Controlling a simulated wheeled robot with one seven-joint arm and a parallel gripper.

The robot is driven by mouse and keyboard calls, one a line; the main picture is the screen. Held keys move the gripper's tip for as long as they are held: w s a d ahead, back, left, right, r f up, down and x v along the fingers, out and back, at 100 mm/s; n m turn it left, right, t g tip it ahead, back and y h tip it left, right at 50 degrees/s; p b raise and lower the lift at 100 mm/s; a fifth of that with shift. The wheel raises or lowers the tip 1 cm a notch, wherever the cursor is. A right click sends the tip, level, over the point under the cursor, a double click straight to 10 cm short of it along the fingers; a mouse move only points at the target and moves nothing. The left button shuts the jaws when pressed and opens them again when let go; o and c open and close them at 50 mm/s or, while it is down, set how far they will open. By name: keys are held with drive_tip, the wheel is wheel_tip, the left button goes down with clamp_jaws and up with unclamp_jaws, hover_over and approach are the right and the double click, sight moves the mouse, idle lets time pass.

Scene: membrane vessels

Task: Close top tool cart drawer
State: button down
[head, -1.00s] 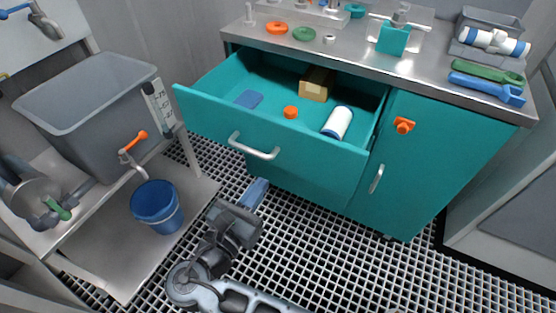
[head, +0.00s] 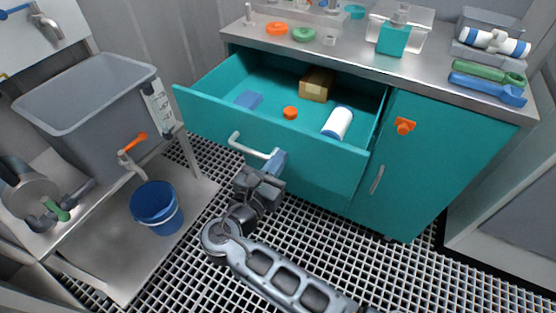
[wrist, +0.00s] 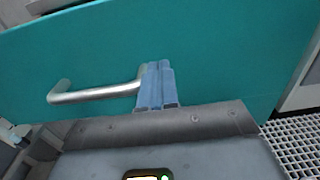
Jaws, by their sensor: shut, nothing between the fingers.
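The top drawer (head: 310,150) of the teal tool cart is pulled out, with its inside in view. Its silver bar handle (head: 248,147) is on the front panel and also shows in the wrist view (wrist: 95,93). My gripper (head: 278,158) is at the right end of the handle, in front of the drawer face. In the wrist view its blue fingers (wrist: 155,75) are together, with nothing between them, close to the handle's right end and the teal panel. I cannot tell whether the fingertips touch the panel.
In the drawer lie a blue item (head: 249,99), an orange cap (head: 290,112), a brown box (head: 317,84) and a white roll (head: 338,122). Left of the cart stand a grey tank (head: 90,105) and a blue bucket (head: 156,205). The grating floor in front is clear.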

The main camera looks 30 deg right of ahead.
drive_tip(key=shift+d, duration=0.1)
hover_over(318, 117)
drive_tip(key=shift+s+a, duration=0.1)
drive_tip(key=shift+a, duration=0.2)
drive_tip(key=shift+d+r, duration=0.1)
drive_tip(key=shift+d, duration=0.25)
